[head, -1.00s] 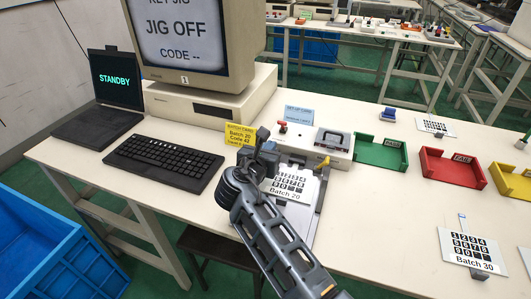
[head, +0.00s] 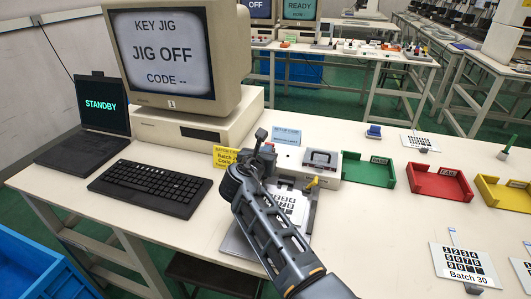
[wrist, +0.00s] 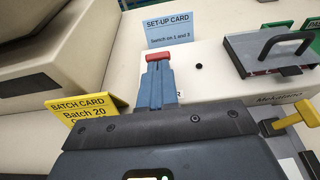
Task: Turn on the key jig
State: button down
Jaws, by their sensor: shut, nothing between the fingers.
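The key jig is a white box (head: 325,172) on the table, with a film marked with black keys (head: 288,207) in front of it. In the wrist view, a red-capped switch (wrist: 157,57) stands on the box (wrist: 215,85). My gripper (wrist: 157,70) is shut and empty. Its fingertips are right at the red cap and overlap its lower part; I cannot tell whether they touch. In the head view my gripper (head: 261,134) hides most of the switch. The monitor (head: 163,53) reads "JIG OFF" and "CODE --".
A blue set-up card (wrist: 167,27) stands behind the switch and a yellow batch card (wrist: 88,112) to its left. A dark handled block (wrist: 270,50) and a yellow lever (wrist: 294,118) are to the right. The keyboard (head: 150,188) and laptop (head: 102,104) are further left.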

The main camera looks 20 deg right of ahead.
jog(key=shift+r, duration=0.1)
jog(key=shift+r+p, duration=0.2)
jog(key=shift+p, duration=0.6)
jog(key=shift+g, duration=0.3)
jog(key=shift+w+p, duration=0.1)
jog(key=shift+p, duration=0.25)
